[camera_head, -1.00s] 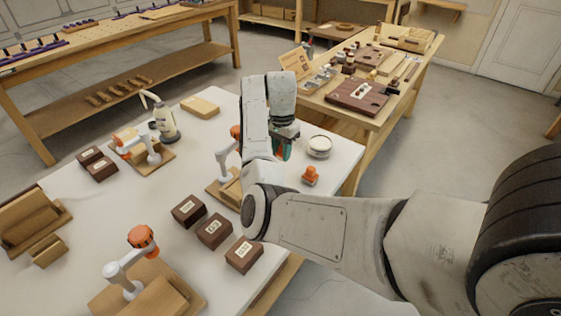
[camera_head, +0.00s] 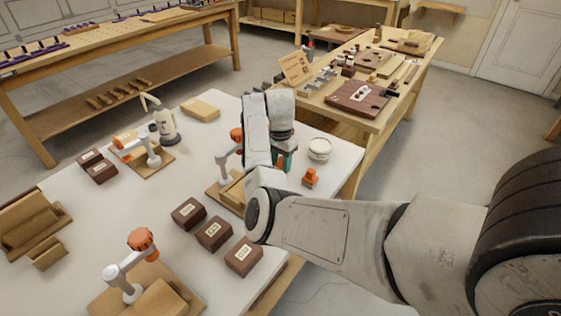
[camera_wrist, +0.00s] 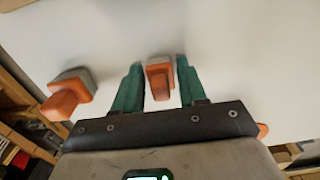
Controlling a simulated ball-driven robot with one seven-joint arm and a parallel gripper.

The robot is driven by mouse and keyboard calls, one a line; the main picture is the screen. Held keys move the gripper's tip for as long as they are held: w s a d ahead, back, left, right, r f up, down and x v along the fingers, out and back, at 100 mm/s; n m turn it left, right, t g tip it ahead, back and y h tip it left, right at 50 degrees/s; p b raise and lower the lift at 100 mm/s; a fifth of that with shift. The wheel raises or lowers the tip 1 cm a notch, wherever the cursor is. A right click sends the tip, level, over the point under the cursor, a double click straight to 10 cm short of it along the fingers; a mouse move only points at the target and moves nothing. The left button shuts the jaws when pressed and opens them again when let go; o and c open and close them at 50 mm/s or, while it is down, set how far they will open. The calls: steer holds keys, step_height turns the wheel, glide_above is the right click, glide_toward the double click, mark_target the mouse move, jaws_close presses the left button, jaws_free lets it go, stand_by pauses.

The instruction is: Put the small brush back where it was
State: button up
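In the wrist view, a small brush (camera_wrist: 160,78) with an orange body and a grey end lies between the two green fingers of my gripper (camera_wrist: 160,68). Only thin gaps, if any, show between it and the fingertips, so I cannot tell whether they touch it. In the head view, my gripper (camera_head: 283,157) is low over the white table, and a bit of orange shows by its fingers. A larger-looking orange and grey piece (camera_wrist: 68,93) stands apart on the left in the wrist view. An orange piece (camera_head: 310,178) also stands right of my gripper in the head view.
A round white tub (camera_head: 320,149) stands just right of my gripper. A wooden block stand with an orange-tipped holder (camera_head: 222,165) is close on its left. Several dark labelled boxes (camera_head: 214,233) lie in front. A bottle (camera_head: 164,121) stands farther left on the white table (camera_head: 130,205).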

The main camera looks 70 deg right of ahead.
mark_target(280, 158)
steer(key=shift+o, duration=1.1)
step_height(280, 158, up, 12)
steer(key=shift+r, duration=0.2)
